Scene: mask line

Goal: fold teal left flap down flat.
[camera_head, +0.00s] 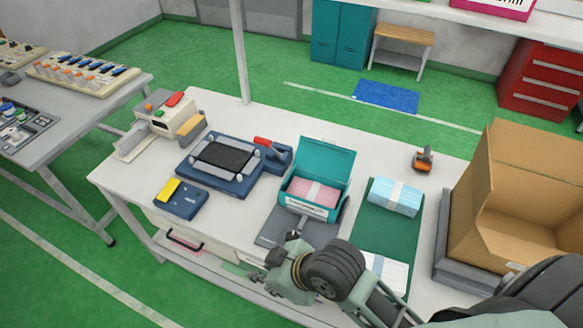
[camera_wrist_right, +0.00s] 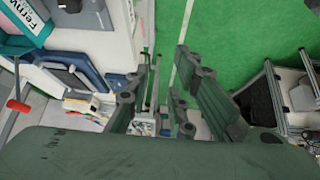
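The teal box (camera_head: 342,197) stands open on the table in the head view, with a pink bundle (camera_head: 315,193) inside. Its large teal back panel (camera_head: 325,160) stands up. I cannot clearly tell the left flap from the left wall, or its angle. A teal and white corner of the box (camera_wrist_right: 25,25) shows at the top left of the right wrist view. My right gripper (camera_head: 262,277) is in front of the box, low in the head view and apart from it. In the right wrist view its fingers (camera_wrist_right: 163,95) are spread and empty. My left gripper is not in view.
The box is on a grey plate (camera_head: 272,232). A dark blue fixture (camera_head: 215,180) is left of it. A green mat (camera_head: 380,232) with a blue pack (camera_head: 396,197) and a white pack (camera_head: 388,272) is right. A cardboard carton (camera_head: 505,185) stands at the far right.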

